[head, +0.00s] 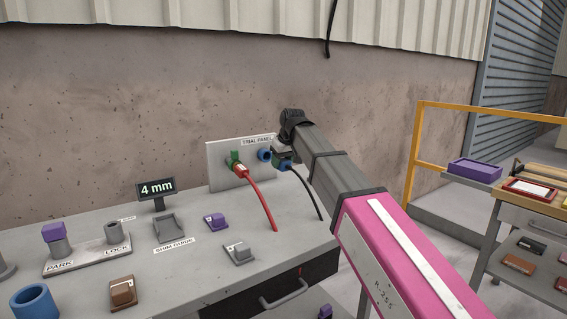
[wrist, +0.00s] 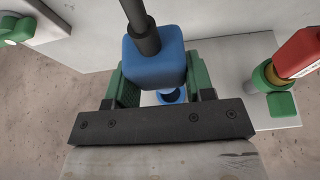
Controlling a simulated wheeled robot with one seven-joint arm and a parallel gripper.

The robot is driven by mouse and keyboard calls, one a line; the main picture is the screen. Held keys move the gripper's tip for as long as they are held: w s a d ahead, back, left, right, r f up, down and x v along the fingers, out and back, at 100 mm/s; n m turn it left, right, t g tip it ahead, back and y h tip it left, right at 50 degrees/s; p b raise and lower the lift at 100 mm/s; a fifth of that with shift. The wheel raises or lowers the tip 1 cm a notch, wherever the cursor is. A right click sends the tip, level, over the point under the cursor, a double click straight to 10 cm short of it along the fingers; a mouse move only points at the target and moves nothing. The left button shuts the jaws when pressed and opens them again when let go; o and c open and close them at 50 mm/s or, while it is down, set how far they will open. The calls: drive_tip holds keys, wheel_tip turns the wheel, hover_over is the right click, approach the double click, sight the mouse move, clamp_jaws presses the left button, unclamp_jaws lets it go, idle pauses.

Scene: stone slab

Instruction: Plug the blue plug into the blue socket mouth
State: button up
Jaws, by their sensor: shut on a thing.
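The blue plug (wrist: 155,62), with a black cable on its back, sits between the green-padded fingers of my gripper (wrist: 162,82), which is shut on it. In the head view my gripper (head: 281,158) holds the plug (head: 286,166) just right of the blue socket mouth (head: 264,155) on the trial panel. In the wrist view the blue socket mouth (wrist: 171,96) shows as a ring partly hidden beyond the plug and gripper. The plug appears apart from the socket; its tip is mostly hidden.
A red plug (head: 240,170) is in the green socket (head: 234,158) left of the blue one; its red cable hangs to the bench (head: 205,262). The panel (head: 222,152) stands before a wall. A shim guide (head: 167,228) and several small blocks stand nearer.

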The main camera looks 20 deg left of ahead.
drive_tip(key=shift+w+a, duration=0.75)
drive_tip(key=shift+a, duration=0.2)
drive_tip(key=shift+w+a, duration=0.7)
drive_tip(key=shift+a, duration=0.25)
drive_tip(key=shift+w+a, duration=1.25)
drive_tip(key=shift+a, duration=0.2)
idle(0.6)
drive_tip(key=o, duration=1)
drive_tip(key=shift+o, duration=0.2)
drive_tip(key=v, duration=1)
drive_tip(key=shift+s+d+r, duration=0.15)
drive_tip(key=shift+r, duration=0.2)
